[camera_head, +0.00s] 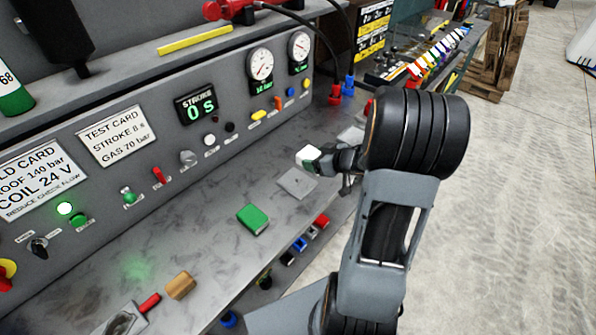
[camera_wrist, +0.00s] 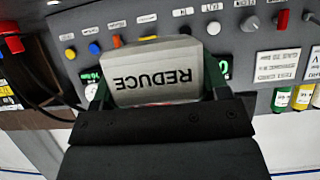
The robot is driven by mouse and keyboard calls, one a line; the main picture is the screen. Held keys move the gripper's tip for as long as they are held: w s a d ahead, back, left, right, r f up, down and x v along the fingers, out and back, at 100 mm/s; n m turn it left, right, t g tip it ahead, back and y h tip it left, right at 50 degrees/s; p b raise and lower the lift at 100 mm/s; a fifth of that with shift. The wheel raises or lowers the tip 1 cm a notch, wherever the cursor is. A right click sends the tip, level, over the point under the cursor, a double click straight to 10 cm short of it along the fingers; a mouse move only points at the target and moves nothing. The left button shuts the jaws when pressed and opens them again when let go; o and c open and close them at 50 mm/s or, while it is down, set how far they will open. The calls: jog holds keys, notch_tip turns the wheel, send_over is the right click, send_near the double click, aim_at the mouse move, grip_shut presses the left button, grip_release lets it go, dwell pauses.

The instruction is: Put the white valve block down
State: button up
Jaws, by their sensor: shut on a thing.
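The white valve block (camera_head: 307,156) is held at the end of my arm, above the grey bench in the head view. In the wrist view the white block (camera_wrist: 150,80) fills the space between the jaws and carries the word REDUCE, upside down. My gripper (camera_head: 322,160) is shut on it; in the wrist view the green-edged fingers of my gripper (camera_wrist: 155,88) sit on either side of it. A grey square plate (camera_head: 296,183) lies on the bench just below the block in the head view. The gap between block and bench is hard to judge.
A green block (camera_head: 253,219) and a tan block (camera_head: 180,285) lie on the bench. The control panel (camera_head: 150,180) with knobs, gauges and a display reading 0 s stands behind. Red and blue hose fittings (camera_head: 341,92) stand at the back. Bench surface between the blocks is bare.

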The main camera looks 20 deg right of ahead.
jog(key=w+a+f, duration=0.1)
jog(key=f, duration=0.1)
jog(key=w+a+f, duration=0.1)
jog(key=w+f, duration=0.1)
jog(key=w+a+f, duration=0.1)
jog(key=w+f, duration=0.1)
jog(key=shift+w, duration=0.25)
notch_tip(320, 180, down, 2)
jog(key=shift+w+a+f+b, duration=0.1)
jog(key=shift+w+a+b, duration=0.05)
jog(key=shift+b, duration=0.15)
jog(key=shift+f, duration=0.65)
jog(key=shift+f, duration=0.1)
jog(key=shift+f+b, duration=0.35)
jog(key=shift+f, duration=0.15)
jog(key=o, duration=1.4)
